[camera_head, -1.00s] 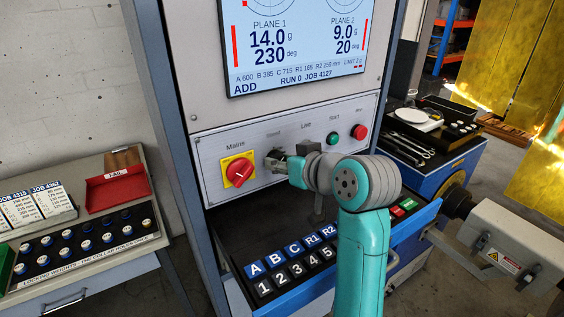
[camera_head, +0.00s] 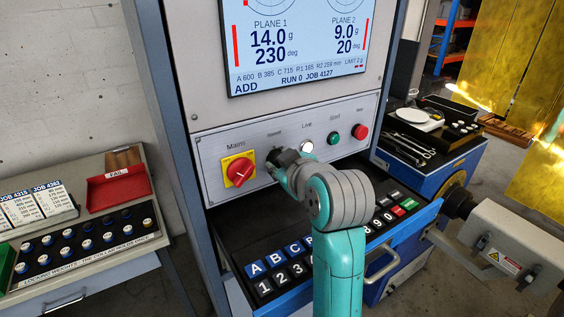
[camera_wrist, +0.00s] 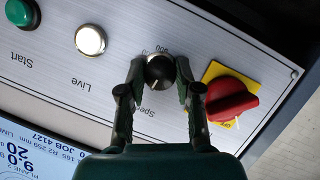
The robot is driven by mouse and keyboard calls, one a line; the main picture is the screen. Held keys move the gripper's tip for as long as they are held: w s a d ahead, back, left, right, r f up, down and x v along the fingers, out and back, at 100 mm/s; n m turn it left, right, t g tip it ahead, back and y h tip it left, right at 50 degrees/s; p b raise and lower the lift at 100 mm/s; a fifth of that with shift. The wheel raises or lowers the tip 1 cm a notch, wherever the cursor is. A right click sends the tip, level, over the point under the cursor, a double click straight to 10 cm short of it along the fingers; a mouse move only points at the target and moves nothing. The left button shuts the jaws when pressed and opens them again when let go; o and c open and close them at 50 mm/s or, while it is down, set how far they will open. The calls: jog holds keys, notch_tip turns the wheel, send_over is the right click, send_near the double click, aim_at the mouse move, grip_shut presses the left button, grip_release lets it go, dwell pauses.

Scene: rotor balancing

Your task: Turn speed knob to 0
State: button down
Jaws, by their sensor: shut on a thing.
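The speed knob (camera_wrist: 160,72) is a round black knob on the silver control panel (camera_head: 213,150). In the wrist view my gripper (camera_wrist: 158,82) has one finger on each side of it and is shut on it. The label "Speed" and part of a scale show beside the knob, but its pointer setting cannot be read. In the head view my gripper (camera_head: 277,164) is at the panel, and my wrist partly hides the knob.
The red mains switch (camera_head: 239,171) on its yellow plate is close beside the knob. On the other side are the lit white Live lamp (camera_head: 306,147), green Start button (camera_head: 333,138) and red button (camera_head: 360,132). A keypad drawer (camera_head: 262,287) sticks out below.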

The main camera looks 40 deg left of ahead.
jog(key=shift+n+t, duration=0.3)
jog(key=shift+n, duration=0.2)
dwell(0.3)
jog(key=c, duration=0.8)
grip_release()
jog(key=v, duration=1.2)
jog(key=shift+s, duration=0.15)
